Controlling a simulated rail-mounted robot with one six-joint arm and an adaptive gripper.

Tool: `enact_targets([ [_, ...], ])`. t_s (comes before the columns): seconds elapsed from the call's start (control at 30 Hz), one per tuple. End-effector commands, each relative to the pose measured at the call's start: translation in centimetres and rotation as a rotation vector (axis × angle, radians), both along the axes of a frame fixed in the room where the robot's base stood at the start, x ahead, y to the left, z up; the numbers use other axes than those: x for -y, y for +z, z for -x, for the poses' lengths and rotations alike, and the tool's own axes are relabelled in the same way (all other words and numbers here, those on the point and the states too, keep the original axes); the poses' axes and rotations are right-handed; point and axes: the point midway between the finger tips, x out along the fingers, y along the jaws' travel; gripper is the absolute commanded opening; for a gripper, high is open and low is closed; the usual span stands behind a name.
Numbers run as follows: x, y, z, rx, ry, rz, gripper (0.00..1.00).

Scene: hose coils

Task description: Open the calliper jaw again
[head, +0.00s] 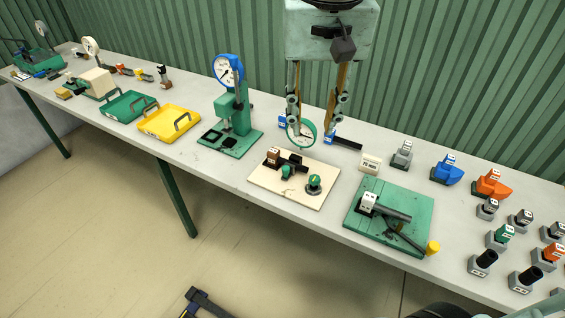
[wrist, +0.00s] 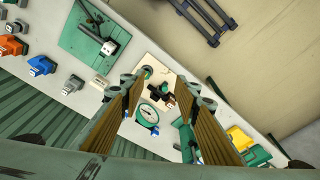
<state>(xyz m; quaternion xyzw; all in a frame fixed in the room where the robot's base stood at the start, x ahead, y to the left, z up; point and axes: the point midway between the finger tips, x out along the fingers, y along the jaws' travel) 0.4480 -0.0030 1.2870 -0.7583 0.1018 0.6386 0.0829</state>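A cream board (head: 262,183) on the bench carries a brown block (head: 273,155), dark jaw-like parts (head: 293,160) and a green knob (head: 314,183); this looks like the calliper fixture. How wide its jaw stands is too small to tell. My gripper (head: 312,128) points down over the bench just behind the board, its two fingers well apart with nothing held. In the wrist view, the board (wrist: 144,60) and the dial (wrist: 147,114) show in the gap between the fingers.
A green dial stand (head: 239,110) stands left of the board, with yellow (head: 152,121) and green trays beyond. A green plate (head: 420,208) with a grey cylinder (head: 392,211) lies to the right. Several small blocks crowd the right end. A corrugated wall is close behind.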

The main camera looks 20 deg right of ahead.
Motion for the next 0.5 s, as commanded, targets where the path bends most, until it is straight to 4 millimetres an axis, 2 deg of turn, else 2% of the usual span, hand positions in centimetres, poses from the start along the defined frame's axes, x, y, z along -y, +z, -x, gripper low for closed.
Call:
enact_targets([
  [0.5, -0.3, -3.2, -6.7, -0.062, -0.099, 0.007, 0.29],
])
